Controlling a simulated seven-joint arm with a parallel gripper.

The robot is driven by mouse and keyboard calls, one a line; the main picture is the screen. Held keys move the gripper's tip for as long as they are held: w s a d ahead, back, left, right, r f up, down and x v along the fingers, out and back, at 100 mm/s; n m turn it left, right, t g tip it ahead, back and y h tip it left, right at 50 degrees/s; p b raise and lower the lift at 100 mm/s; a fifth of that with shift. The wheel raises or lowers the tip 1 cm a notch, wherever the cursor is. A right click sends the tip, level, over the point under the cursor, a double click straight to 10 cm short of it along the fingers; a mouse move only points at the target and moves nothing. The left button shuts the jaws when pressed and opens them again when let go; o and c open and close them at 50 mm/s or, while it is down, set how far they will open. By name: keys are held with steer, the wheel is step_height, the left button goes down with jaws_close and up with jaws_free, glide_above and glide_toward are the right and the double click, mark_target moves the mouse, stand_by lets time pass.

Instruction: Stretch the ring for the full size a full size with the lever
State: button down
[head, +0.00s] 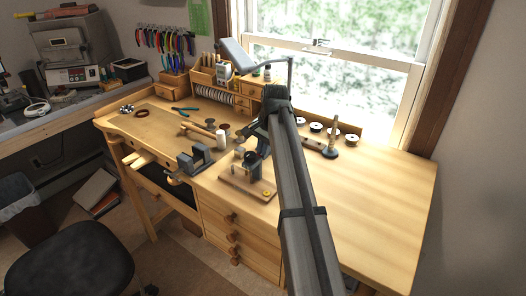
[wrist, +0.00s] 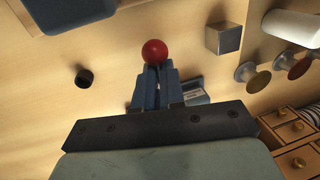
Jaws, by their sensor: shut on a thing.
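A red ball knob (wrist: 154,50), which looks like the end of the lever, sits right at my fingertips in the wrist view. My gripper (wrist: 157,72) is shut on it, its two blue-grey fingers close together. The lever's shaft is hidden behind the fingers. In the head view my gripper (head: 261,137) is partly hidden by my arm, above and behind a dark tool on a wooden base (head: 237,187), which may be the stretcher. A small yellow piece (head: 266,193) lies on the base's right end. I cannot make out a ring for certain.
A grey vise-like block (head: 196,160) stands left of the base. A steel block (wrist: 223,38), metal stakes (wrist: 246,72) and small wooden drawers (wrist: 296,130) are right in the wrist view. The bench's right side (head: 385,205) is clear.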

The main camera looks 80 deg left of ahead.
steer(key=shift+s+r, duration=0.15)
steer(key=shift+r, duration=0.25)
stand_by(0.8)
steer(key=shift+w+a+r, duration=0.25)
steer(key=shift+r, duration=0.4)
steer(key=shift+w+a+r, duration=0.2)
steer(key=shift+a+r, duration=0.05)
steer(key=shift+r, duration=0.35)
steer(key=shift+w+a+r, duration=0.45)
steer(key=shift+r, duration=0.2)
steer(key=shift+w+a+r, duration=0.45)
steer(key=shift+r, duration=0.15)
steer(key=shift+w+a+r, duration=0.55)
steer(key=shift+w+a, duration=0.15)
steer(key=shift+w, duration=0.1)
steer(key=shift+f, duration=0.1)
steer(key=c, duration=1.5)
jaws_free()
steer(key=shift+a+f, duration=0.1)
steer(key=shift+o, duration=1.4)
steer(key=shift+d+r, duration=0.2)
